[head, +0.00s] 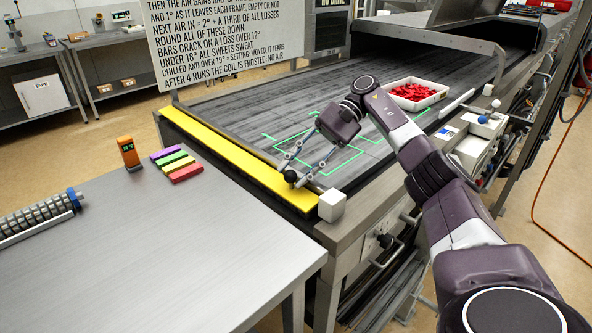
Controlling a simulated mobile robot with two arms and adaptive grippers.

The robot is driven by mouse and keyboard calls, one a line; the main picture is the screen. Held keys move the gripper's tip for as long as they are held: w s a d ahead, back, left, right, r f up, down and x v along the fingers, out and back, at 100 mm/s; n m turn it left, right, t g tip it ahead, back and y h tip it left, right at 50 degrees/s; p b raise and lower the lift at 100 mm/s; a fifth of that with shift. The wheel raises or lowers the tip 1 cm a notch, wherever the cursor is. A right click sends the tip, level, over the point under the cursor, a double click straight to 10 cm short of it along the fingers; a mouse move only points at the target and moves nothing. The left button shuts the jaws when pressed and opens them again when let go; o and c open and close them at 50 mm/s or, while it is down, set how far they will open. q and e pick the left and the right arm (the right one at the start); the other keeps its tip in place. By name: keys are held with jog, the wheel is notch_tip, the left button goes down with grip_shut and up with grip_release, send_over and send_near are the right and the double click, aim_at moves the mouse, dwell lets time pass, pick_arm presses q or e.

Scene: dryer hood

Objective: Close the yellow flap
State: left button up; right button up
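The yellow flap (226,152) is a long strip along the near left end of the dark belt, running from upper left to a white block at lower right. It looks roughly flat; its exact angle is hard to tell. A black round knob (290,176) shows at its right part. My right gripper (297,170) reaches down to it from the upper right. Its two thin fingers are spread, with tips on either side of the knob. I cannot tell whether they touch it. My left gripper is not in view.
A white block (331,205) stands at the flap's right end. A steel table (150,265) with an orange device (128,153) and coloured bars (176,164) lies at left. A white tray (417,94) of red pieces sits on the belt. A text sign (225,40) hangs behind.

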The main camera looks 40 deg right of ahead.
jog(key=shift+r, duration=0.15)
notch_tip(320, 180, up, 10)
dwell(0.6)
